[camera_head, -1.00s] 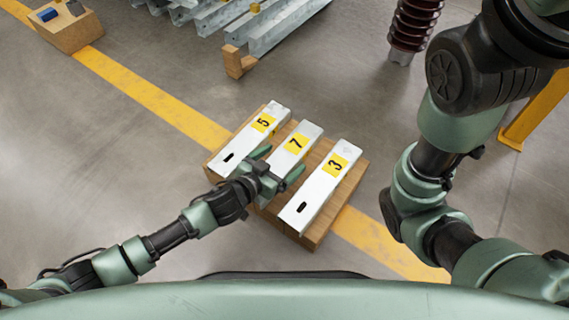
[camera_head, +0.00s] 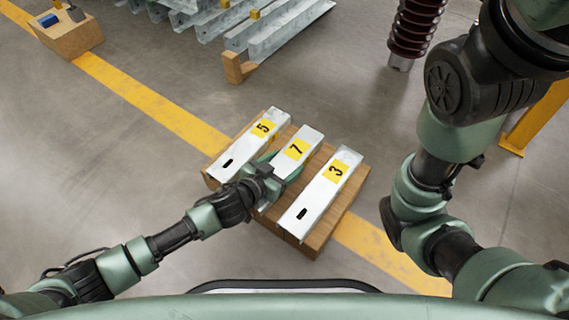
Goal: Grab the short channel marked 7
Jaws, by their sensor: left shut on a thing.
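The short channel marked 7 (camera_head: 304,141) is a pale metal piece with a yellow label. It lies between the channel marked 5 (camera_head: 270,118) and the channel marked 3 (camera_head: 340,163) on a wooden block (camera_head: 322,236). My left gripper (camera_head: 280,166) is shut on the channel marked 7, just below its label. The gripper and wrist hide the near part of that channel. I cannot tell whether the channel touches the wood. My right arm comes in at the right, but its gripper is out of view.
Long metal channels (camera_head: 278,32) lie at the top with a wooden support (camera_head: 238,68). A wooden box (camera_head: 72,36) stands at top left. A dark red ribbed insulator (camera_head: 412,28) stands at top right. A yellow line (camera_head: 140,97) crosses the open floor.

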